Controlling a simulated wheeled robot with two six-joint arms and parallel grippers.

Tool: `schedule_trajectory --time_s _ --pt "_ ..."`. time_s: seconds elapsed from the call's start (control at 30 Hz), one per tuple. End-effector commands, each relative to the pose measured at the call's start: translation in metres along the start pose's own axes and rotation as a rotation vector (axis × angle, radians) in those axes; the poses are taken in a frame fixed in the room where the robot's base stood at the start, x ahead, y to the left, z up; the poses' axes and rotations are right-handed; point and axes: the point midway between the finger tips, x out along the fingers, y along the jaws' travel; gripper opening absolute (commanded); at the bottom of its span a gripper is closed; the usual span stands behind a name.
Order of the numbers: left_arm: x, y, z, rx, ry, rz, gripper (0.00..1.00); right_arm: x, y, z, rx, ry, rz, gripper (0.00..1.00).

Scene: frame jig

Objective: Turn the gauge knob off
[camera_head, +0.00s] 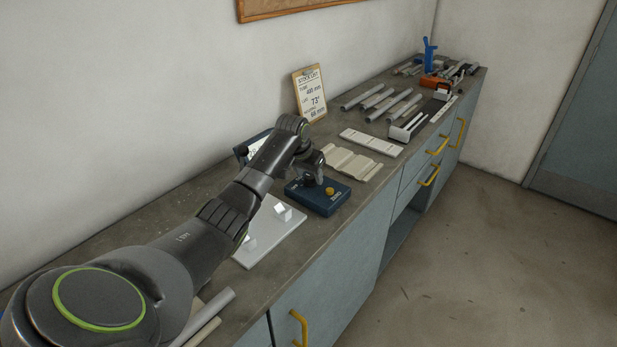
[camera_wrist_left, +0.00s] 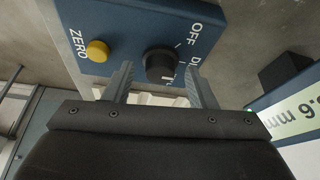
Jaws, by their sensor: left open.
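The gauge is a dark blue box (camera_head: 322,198) on the workbench, with a yellow ZERO button (camera_head: 329,190). In the left wrist view the black gauge knob (camera_wrist_left: 160,64) sits on the blue panel, with OFF printed above it to the right and other partly hidden lettering beside it. The knob's white mark points away from OFF, toward the lower part of the dial. My left gripper (camera_wrist_left: 158,88) is open, its two fingers on either side of the knob and apart from it as far as I can tell. In the head view my left gripper (camera_head: 312,176) covers the knob.
A display (camera_wrist_left: 302,108) with large digits stands beside the gauge. Pale profiled strips (camera_head: 352,163) lie behind the box and a white plate (camera_head: 268,232) lies in front. Grey tubes (camera_head: 385,101) and a clipboard (camera_head: 310,92) are farther along the bench. The floor at right is clear.

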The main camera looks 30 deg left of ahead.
Motion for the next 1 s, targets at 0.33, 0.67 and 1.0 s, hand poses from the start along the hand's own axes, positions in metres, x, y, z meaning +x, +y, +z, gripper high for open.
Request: schedule_trajectory --time_s 0.33,0.67,1.0 --pt "0.0 0.0 0.0 0.0 0.0 0.0 0.34 0.0 -0.001 -0.001 0.0 0.001 -0.001 0.0" --pt "-0.001 0.0 0.0 -0.003 0.0 -0.001 0.07 -0.001 -0.002 -0.001 0.001 0.001 -0.003 0.0" --pt "-0.004 0.002 -0.002 -0.109 -0.001 -0.045 0.07 -0.024 -0.001 -0.003 0.001 0.001 -0.003 0.0"
